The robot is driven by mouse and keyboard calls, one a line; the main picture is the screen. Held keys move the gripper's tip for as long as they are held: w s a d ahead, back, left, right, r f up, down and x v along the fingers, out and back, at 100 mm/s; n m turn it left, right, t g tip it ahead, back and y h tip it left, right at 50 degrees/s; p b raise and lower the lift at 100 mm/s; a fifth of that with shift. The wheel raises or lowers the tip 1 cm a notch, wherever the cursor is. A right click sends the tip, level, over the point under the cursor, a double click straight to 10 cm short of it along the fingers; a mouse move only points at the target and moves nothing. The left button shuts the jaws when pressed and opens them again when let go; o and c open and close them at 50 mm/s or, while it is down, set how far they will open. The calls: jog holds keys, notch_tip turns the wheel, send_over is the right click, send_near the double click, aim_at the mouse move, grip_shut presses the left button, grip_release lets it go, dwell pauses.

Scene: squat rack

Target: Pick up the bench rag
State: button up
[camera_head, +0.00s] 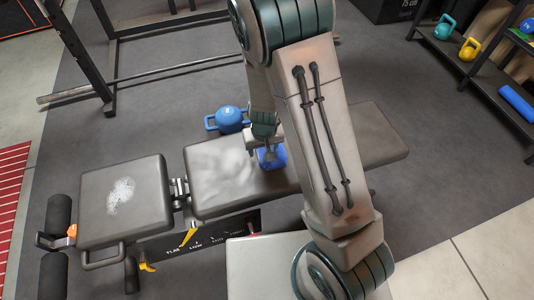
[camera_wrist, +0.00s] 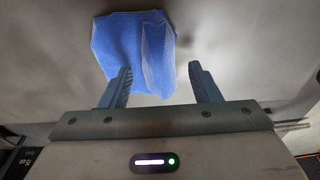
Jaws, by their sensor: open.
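The blue bench rag (camera_head: 271,157) lies on the long grey bench pad (camera_head: 385,140), partly hidden behind my gripper in the head view. In the wrist view the rag (camera_wrist: 133,48) is a folded or bunched blue cloth just beyond my fingers. My gripper (camera_wrist: 162,72) is open, with two blue-grey fingers apart. The left finger overlaps the rag's lower edge in the picture; the right finger is to the right of it over bare pad. Whether either finger touches the cloth I cannot tell. In the head view my gripper (camera_head: 267,152) is at the rag, low over the pad.
A blue kettlebell (camera_head: 229,119) stands on the floor behind the bench. The shorter seat pad (camera_head: 124,200) has a white powdery patch. A rack with a barbell (camera_head: 150,78) is at the back left. A shelf at the right holds kettlebells (camera_head: 470,49) and a blue roller (camera_head: 515,101).

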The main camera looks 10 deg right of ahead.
jog(key=shift+f, duration=0.25)
dwell(0.4)
jog(key=c, duration=1.1)
